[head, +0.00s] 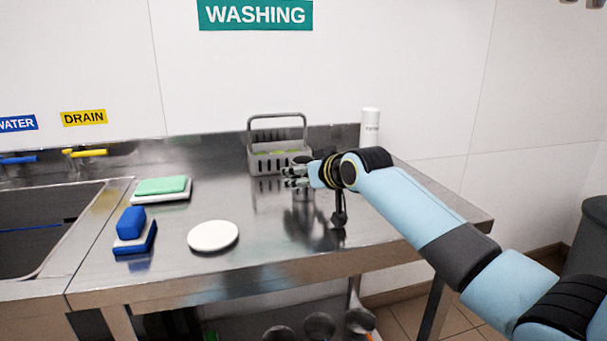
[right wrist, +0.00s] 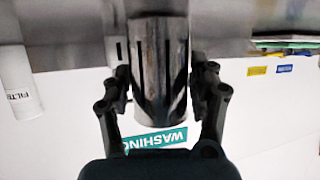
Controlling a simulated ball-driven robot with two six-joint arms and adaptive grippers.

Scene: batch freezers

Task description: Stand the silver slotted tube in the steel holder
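A silver slotted tube (right wrist: 158,65) with dark vertical slots stands between the fingers of my right gripper (right wrist: 160,85) in the right wrist view. The fingers appear to press on its two sides. In the head view my right gripper (head: 297,176) is over the steel table, in front of the grey basket, and a shiny cylinder (head: 303,191) shows just below the fingers. I cannot make out the steel holder as a separate thing. It is also unclear whether the tube's lower end touches anything. My left gripper is not in view.
A grey basket (head: 262,160) and a white bottle (head: 370,128) stand at the back of the steel table. A white disc (head: 213,236), a blue block (head: 131,222) on a pad and a green pad (head: 161,186) lie left. A sink (head: 40,230) is further left. The front right is clear.

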